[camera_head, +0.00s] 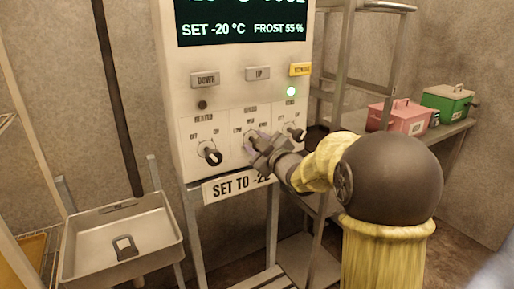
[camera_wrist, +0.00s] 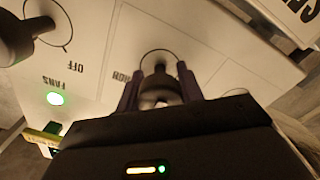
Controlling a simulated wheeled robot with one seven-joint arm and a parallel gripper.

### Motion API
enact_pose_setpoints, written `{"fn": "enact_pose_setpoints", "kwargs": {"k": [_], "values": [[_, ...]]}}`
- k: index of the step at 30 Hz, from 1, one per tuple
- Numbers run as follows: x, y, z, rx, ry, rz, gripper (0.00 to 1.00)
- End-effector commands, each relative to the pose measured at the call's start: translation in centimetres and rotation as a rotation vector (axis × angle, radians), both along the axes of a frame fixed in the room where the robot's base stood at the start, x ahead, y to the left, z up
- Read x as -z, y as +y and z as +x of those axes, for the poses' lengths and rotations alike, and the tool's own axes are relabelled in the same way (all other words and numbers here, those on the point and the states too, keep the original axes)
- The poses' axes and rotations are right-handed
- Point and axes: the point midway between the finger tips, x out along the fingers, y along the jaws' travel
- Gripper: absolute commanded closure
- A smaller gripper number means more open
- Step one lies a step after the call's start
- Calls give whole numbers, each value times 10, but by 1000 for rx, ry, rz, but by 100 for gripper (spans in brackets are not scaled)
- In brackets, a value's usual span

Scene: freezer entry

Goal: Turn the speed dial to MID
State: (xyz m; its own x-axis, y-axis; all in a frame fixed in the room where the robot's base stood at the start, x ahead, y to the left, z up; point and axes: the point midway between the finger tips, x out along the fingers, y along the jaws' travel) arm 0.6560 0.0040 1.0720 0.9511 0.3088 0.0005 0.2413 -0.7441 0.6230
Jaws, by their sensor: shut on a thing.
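The control panel (camera_head: 232,101) stands in the middle of the head view. The speed dial is the middle of three dials in its lower row, and my gripper (camera_head: 258,143) covers most of it there. In the wrist view the dial's grey knob (camera_wrist: 160,88) sits between the two purple-grey fingers of my gripper (camera_wrist: 159,90), which are shut on it. A curved line shows around the knob. The printed mark beside it is upside down and partly covered, so I cannot tell which setting the dial points at.
The left dial (camera_head: 211,155) and the fans dial (camera_head: 296,133) flank the gripper closely. A green lamp (camera_head: 291,91) is lit above the fans dial. A sign (camera_head: 228,188) hangs below. A metal basin (camera_head: 122,246) stands left; red (camera_head: 402,117) and green (camera_head: 447,101) boxes sit right.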

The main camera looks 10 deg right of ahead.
Motion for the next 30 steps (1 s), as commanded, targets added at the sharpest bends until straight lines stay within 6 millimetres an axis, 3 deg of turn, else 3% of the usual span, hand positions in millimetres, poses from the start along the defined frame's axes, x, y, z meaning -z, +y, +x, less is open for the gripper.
{"fn": "enact_pose_setpoints", "kwargs": {"k": [9, 10, 13, 23, 30], "values": [[0, -1, 0, 1, 1, -2, 86], [0, -1, 0, 1, 1, -2, 61], [0, -1, 0, 1, 1, -1, 41], [0, -1, -1, 1, 0, -1, 41], [-1, -9, -25, 2, 0, -2, 41]]}}
